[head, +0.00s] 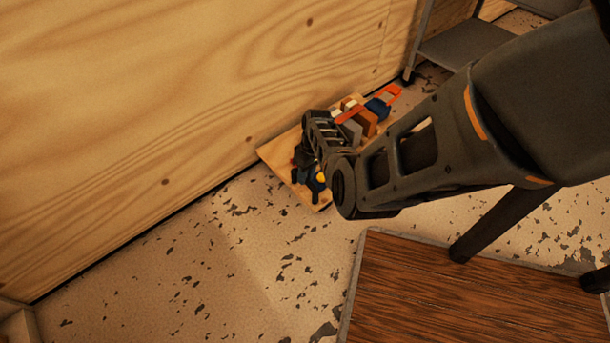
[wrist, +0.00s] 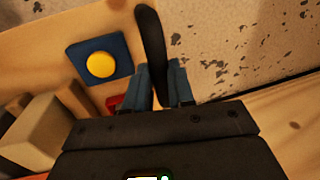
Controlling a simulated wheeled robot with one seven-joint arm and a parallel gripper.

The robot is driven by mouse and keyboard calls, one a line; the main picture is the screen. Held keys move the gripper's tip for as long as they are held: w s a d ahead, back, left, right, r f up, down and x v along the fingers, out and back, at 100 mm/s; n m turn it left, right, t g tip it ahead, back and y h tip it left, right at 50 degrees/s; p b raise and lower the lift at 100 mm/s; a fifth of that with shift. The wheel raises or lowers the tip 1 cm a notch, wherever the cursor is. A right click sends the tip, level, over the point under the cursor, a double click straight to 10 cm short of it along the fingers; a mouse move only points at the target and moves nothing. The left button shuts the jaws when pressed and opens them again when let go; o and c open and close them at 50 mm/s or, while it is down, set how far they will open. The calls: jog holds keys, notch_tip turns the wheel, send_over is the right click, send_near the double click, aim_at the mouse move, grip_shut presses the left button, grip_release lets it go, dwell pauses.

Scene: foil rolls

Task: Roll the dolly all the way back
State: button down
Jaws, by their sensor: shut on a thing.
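The dolly (head: 279,162) is a light wooden board low on the floor beside the plywood wall, loaded with coloured blocks. Its bare wood also shows in the wrist view (wrist: 40,52). My gripper (head: 306,163) is over the near left end of the board. In the wrist view its two blue-grey fingers (wrist: 163,85) are shut on a dark upright handle (wrist: 151,38), which stands by the board's edge. The handle's lower part is hidden by the fingers. My arm covers part of the board in the head view.
A blue block with a yellow button (wrist: 101,64) sits close beside the fingers. Other blocks (head: 368,117) are on the board. The plywood wall (head: 170,110) runs along one side. A grey shelf cart (head: 465,43) stands beyond. A dark wooden top (head: 460,300) is at lower right. Speckled floor (head: 190,265) at left is clear.

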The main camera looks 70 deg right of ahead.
jog(key=c, duration=1)
grip_release()
jog(key=shift+s+d, duration=0.1)
jog(key=shift+d, duration=0.15)
jog(key=p+v, duration=0.4)
jog(key=v, duration=0.3)
jog(key=shift+s+r, duration=0.1)
jog(key=shift+r, duration=0.25)
